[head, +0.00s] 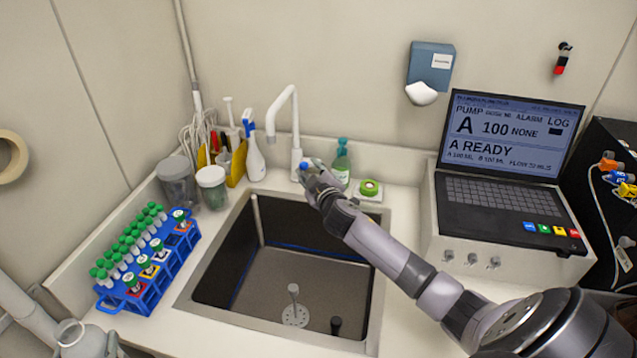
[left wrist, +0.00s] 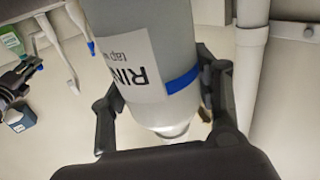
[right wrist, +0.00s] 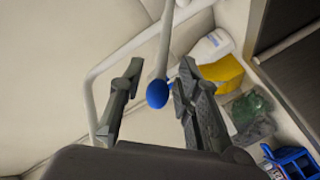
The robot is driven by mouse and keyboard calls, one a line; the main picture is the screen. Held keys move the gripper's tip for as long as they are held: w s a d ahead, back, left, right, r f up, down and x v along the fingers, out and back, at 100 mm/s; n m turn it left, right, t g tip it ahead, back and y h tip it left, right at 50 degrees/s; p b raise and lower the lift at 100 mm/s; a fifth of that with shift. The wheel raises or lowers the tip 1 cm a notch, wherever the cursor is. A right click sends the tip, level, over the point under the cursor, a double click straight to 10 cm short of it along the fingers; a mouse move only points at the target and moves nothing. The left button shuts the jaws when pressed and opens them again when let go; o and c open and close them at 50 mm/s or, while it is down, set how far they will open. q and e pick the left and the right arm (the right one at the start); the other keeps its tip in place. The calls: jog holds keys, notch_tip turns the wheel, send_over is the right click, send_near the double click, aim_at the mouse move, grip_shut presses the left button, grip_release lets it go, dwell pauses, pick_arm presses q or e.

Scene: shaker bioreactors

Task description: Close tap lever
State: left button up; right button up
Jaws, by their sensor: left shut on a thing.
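The white tap (head: 295,130) stands behind the sink, and its spout arches to the left. Its lever ends in a blue knob, which shows in the right wrist view (right wrist: 157,93). My right gripper (head: 312,174) is at the lever; its two fingers (right wrist: 158,85) are apart on either side of the knob, with gaps visible. In the head view my gripper partly hides the knob. My left gripper (left wrist: 160,70) is shut on a grey bottle (left wrist: 165,50) with a white label and blue band; the bottle's neck (head: 70,332) shows at the lower left.
The sink (head: 300,275) lies below the tap. A green bottle (head: 342,160) and a green-topped item (head: 369,188) stand close to my right gripper. A spray bottle (head: 254,152) and jars (head: 212,187) stand left. A blue tube rack (head: 165,270) is on the left counter; a laptop (head: 505,195) is right.

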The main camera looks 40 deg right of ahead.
jog(key=v, duration=0.8)
jog(key=shift+a+f, duration=0.15)
jog(key=shift+f, duration=0.05)
